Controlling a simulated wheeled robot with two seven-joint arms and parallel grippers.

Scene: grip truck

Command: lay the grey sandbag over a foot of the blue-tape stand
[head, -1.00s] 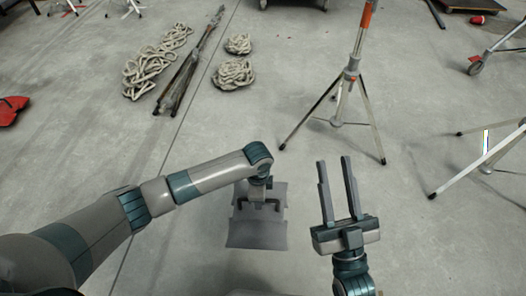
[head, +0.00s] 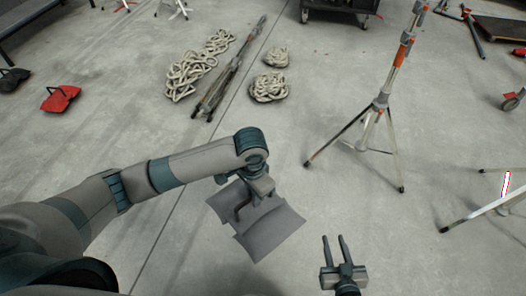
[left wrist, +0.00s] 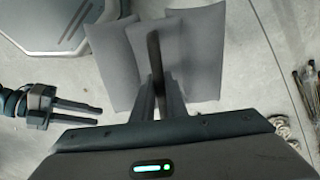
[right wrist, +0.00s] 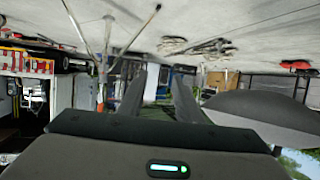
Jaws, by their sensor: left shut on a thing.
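My left gripper (head: 255,200) is shut on the grey sandbag (head: 275,233), a two-lobed bag gripped at its middle. It appears to hang clear of the floor. My right gripper (head: 333,250) is open and empty, right of and below the bag. A tripod stand (head: 380,105) with orange bands stands upright beyond the bag to the right, its feet apart from the bag. Another stand (head: 490,208) is cut off at the right edge, with a white-and-pink strip. I see no clear blue tape.
Coiled ropes (head: 270,86) and a folded stand (head: 228,70) lie on the floor at the back. A red bag (head: 60,98) lies far left. A dark wheeled cart (head: 340,10) is at the top. Floor between the sandbag and the orange-banded stand is clear.

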